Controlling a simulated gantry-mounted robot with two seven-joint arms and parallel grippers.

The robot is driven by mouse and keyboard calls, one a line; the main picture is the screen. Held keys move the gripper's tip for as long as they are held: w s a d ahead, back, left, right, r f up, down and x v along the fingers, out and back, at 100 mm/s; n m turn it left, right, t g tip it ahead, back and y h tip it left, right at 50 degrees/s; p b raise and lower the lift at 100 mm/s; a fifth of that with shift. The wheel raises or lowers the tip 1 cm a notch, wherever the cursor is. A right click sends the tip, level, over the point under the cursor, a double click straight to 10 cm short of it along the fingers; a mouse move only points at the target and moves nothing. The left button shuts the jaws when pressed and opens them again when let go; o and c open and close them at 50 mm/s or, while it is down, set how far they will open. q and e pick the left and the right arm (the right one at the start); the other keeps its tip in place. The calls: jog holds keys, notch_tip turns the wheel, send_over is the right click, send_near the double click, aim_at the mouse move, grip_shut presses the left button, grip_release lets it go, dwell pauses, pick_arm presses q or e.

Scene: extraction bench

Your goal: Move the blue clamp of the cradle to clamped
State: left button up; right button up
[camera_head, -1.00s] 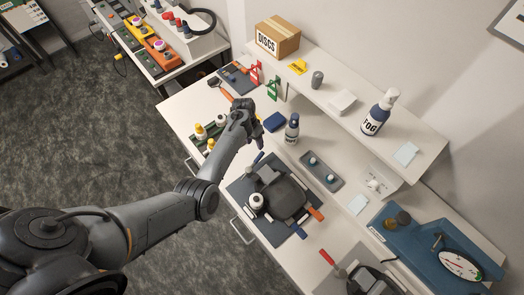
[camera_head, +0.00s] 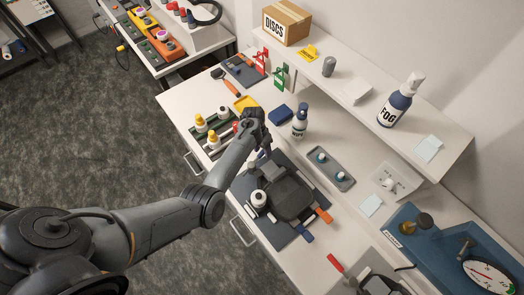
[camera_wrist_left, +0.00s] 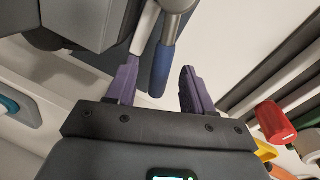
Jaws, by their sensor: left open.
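The dark grey cradle (camera_head: 290,200) sits on a dark mat on the bench in the head view. A blue clamp handle (camera_wrist_left: 162,70) on a grey metal lever lies between the purple fingers of my left gripper (camera_wrist_left: 158,88) in the left wrist view. The fingers are open, with a gap on the right side; contact on the left is unclear. In the head view my left gripper (camera_head: 262,138) is at the cradle's far left end and hides most of that handle. A second blue handle (camera_head: 306,236) and an orange handle (camera_head: 323,215) show at the near end.
A rack with yellow-capped bottles (camera_head: 200,122) stands left of my arm. A white spray bottle (camera_head: 300,121) and a grey tray (camera_head: 331,168) stand behind the cradle. The shelf (camera_head: 440,125) overhangs the back. A red handle (camera_head: 335,263) is at the near right.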

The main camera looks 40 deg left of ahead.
pick_arm(q)
jog(key=shift+c, duration=0.3)
grip_shut()
